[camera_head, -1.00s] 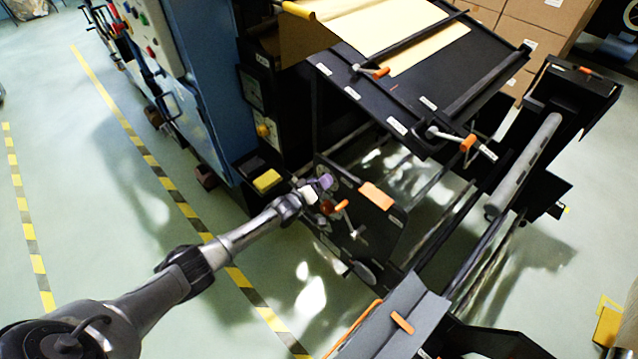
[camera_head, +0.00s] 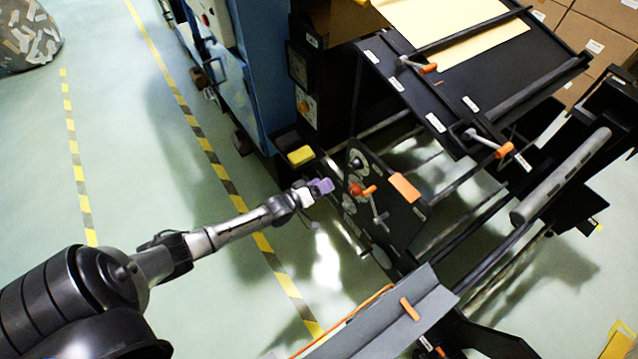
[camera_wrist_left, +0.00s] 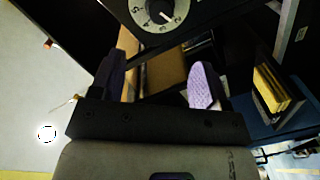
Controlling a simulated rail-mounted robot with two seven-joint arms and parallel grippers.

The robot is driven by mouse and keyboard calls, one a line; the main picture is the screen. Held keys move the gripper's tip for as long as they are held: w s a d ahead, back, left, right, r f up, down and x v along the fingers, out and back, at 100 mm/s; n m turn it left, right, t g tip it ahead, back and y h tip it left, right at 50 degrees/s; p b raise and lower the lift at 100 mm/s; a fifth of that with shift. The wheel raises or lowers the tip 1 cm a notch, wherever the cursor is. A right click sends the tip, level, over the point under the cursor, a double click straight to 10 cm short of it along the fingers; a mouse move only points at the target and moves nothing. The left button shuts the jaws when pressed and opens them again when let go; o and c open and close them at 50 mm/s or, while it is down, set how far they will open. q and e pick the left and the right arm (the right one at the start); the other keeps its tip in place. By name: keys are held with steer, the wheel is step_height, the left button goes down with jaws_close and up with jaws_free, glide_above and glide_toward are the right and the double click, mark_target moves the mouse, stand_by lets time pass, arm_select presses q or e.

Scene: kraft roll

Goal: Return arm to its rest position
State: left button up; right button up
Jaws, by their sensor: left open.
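My left arm reaches in from the lower left in the head view. Its left gripper (camera_head: 322,188) is at the left of the machine's dark control plate (camera_head: 400,220), apart from the orange-handled lever (camera_head: 362,190) there. In the left wrist view the gripper (camera_wrist_left: 160,85) shows its two fingers spread, with nothing between them. The right finger has a pale purple pad. A numbered dial (camera_wrist_left: 158,12) is just beyond the fingers. My right gripper is not in view.
A yellow block (camera_head: 300,156) sits on a ledge behind the gripper. A grey roller bar (camera_head: 562,176) and black frame stand at the right. A grey tray-like panel (camera_head: 385,318) is at the front. Open floor with striped tape (camera_head: 215,170) lies at the left.

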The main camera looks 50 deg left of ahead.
arm_select(q)
steer(key=shift+s, duration=0.25)
stand_by(0.6)
step_height(320, 180, down, 5)
steer(key=s+d+m+g+y, duration=0.1)
steer(key=s+d+m+g, duration=0.2)
steer(key=m+g, duration=0.6)
steer(key=s+d+r+m+g+y+p, duration=0.1)
steer(key=s+d+r+m, duration=0.1)
steer(key=s+d+r, duration=0.55)
steer(key=s+d+r+m+g, duration=0.1)
steer(key=s+d+r, duration=0.4)
steer(key=s+r, duration=0.4)
steer(key=s+d+f+n+g+h+p, duration=0.1)
steer(key=s+d+f+g+p, duration=0.2)
steer(key=s, duration=0.7)
step_height(320, 180, up, 39)
steer(key=p, duration=3.6)
steer(key=shift+w+d+r, duration=0.15)
steer(key=shift+w+d, duration=0.1)
steer(key=shift+d, duration=0.1)
